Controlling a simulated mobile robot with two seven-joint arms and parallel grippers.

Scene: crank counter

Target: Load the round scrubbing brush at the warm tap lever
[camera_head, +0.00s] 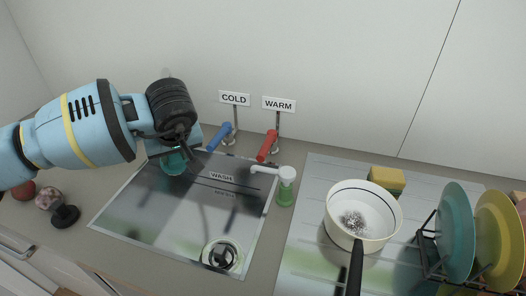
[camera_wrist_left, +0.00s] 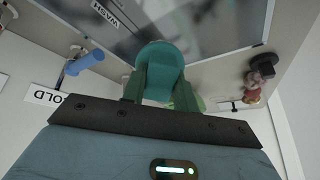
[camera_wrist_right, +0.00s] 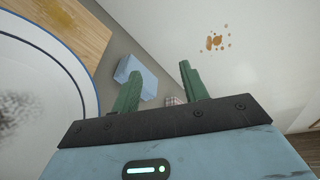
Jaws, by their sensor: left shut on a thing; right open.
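My left gripper (camera_head: 176,148) is shut on a round teal thing (camera_head: 174,164), which I take to be the round scrubbing brush, above the back left of the sink. In the left wrist view this brush (camera_wrist_left: 160,55) shows between the green fingers; its bristles cannot be made out. The red warm tap lever (camera_head: 267,146) stands below the WARM sign (camera_head: 279,104), to the right of the held brush and apart from it. My right gripper (camera_wrist_right: 160,84) is open and shows only in the right wrist view; nothing is seen gripped between its fingers.
The blue cold lever (camera_head: 218,137) stands between the held brush and the red lever. A soap dispenser (camera_head: 286,187) is at the sink's right edge. A white pan (camera_head: 335,225), a sponge (camera_head: 387,179) and racked plates (camera_head: 497,235) are at right. A dark-based object (camera_head: 65,215) lies at left.

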